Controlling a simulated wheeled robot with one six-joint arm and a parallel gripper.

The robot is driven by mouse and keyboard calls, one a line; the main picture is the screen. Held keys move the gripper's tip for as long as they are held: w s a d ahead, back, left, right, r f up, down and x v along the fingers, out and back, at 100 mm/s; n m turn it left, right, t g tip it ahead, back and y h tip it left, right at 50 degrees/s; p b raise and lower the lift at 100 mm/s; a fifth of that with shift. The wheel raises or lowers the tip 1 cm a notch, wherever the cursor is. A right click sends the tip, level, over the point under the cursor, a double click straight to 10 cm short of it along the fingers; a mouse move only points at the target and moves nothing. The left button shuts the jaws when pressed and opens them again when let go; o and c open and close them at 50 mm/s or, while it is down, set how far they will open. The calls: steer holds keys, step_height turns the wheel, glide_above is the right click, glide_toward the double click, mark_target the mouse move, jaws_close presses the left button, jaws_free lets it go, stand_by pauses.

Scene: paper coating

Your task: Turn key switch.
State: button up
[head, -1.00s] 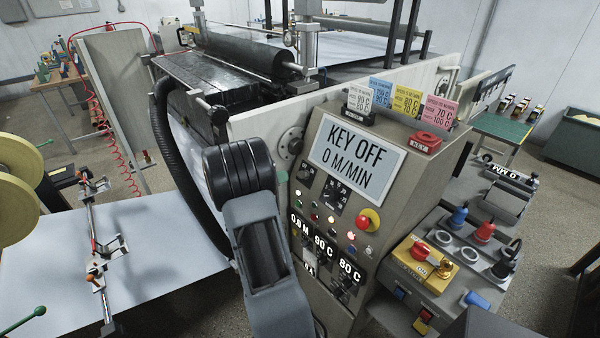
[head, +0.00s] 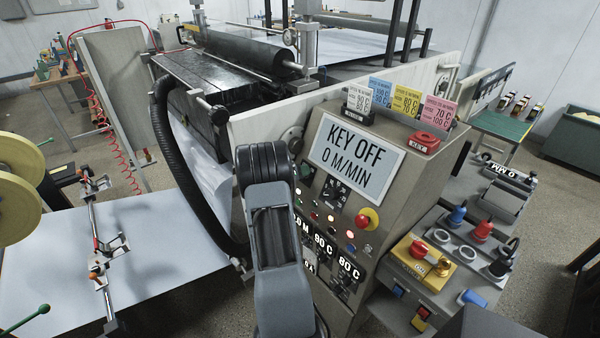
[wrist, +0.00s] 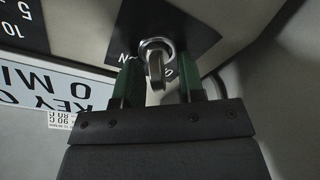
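The key switch (wrist: 156,68) is a metal key in a round ring on a black plate in the wrist view. My gripper (wrist: 160,60) has two green fingers, one on each side of the key. They stand apart with visible gaps to it, so it is open and empty. In the head view my arm covers the gripper, and I cannot clearly make out the key switch. The display (head: 356,157) on the control panel reads KEY OFF, 0 M/MIN. It also shows upside down in the wrist view (wrist: 42,95).
The grey control panel (head: 408,165) carries several buttons, lamps and a red emergency stop (head: 367,219). Coloured cards (head: 405,100) stand on top, beside a red ring marked KEY (head: 426,143). Rollers (head: 245,50) lie behind. A black hose (head: 172,150) runs left of my arm.

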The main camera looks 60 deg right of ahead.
jaws_close()
stand_by(0.3)
steer(key=m+b, duration=0.1)
steer(key=m, duration=0.3)
steer(key=shift+g, duration=0.4)
steer(key=m+b, duration=0.2)
steer(key=m, duration=0.3)
steer(key=shift+s+g, duration=0.2)
steer(key=shift+g, duration=0.2)
steer(key=m+b, duration=0.2)
steer(key=m, duration=0.3)
steer(key=shift+s+a+g, duration=0.1)
steer(key=shift+s+g, duration=0.05)
steer(key=shift+g, duration=0.15)
steer(key=shift+s+m+y+b, duration=0.1)
steer(key=shift+m+y+b, duration=0.4)
steer(key=shift+m, duration=1.1)
